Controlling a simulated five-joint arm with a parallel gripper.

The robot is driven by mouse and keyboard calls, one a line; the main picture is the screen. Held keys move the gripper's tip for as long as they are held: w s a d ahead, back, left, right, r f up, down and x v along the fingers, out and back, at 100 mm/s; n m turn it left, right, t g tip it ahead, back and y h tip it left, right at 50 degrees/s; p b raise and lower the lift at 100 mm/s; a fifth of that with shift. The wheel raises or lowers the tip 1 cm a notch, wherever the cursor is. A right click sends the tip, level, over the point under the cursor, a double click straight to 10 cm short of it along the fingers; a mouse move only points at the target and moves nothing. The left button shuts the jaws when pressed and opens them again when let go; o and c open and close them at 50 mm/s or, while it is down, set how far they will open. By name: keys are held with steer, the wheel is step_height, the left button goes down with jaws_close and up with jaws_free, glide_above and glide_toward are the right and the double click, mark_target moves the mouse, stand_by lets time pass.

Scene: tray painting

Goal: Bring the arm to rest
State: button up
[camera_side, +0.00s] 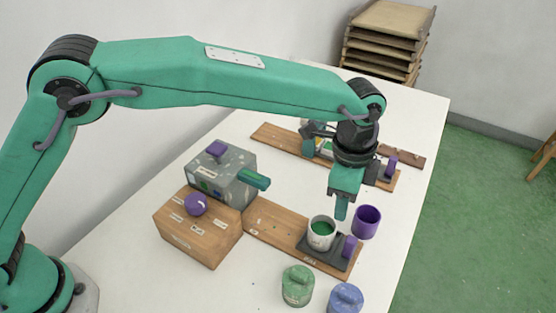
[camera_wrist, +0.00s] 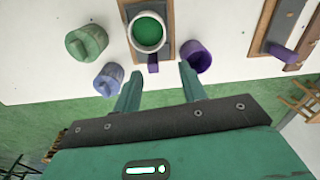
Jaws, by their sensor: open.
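My gripper (camera_side: 341,207) hangs over the white table (camera_side: 400,262), its fingers pointing down close to a white cup (camera_side: 321,240) holding green paint. In the wrist view my gripper (camera_wrist: 161,72) is open, with its two fingers apart and nothing between them. The white cup (camera_wrist: 136,46) shows ahead of the fingertips there, upright on a dark pad of a wooden board. A purple handle or block (camera_wrist: 153,65) sits just before the cup, in line with the gap between the fingers.
A purple cup (camera_side: 366,222) stands right of my gripper. A green pot (camera_side: 297,286) and a blue pot (camera_side: 345,299) stand at the front. A wooden box (camera_side: 198,235) and a grey box (camera_side: 222,172) stand left. Another board (camera_side: 275,138) lies behind. Stacked trays (camera_side: 385,42) stand at the back.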

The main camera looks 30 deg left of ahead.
steer(key=s+a+r+n+t, duration=0.1)
steer(key=a+r+n, duration=0.25)
steer(key=a, duration=0.45)
steer(key=s+a+r+n+t+h, duration=0.1)
steer(key=s+a+r+n, duration=0.1)
steer(key=a+r, duration=0.45)
steer(key=s+a+r+n+t, duration=0.1)
steer(key=a+r+n, duration=0.2)
steer(key=a, duration=0.7)
steer(key=s+a+f+n+t+y, duration=0.1)
steer(key=s+a+f+n+t, duration=0.1)
steer(key=s+a+n, duration=0.6)
steer(key=shift+s+a+f, duration=0.15)
steer(key=shift+s+a, duration=3.55)
steer(key=shift+s, duration=0.3)
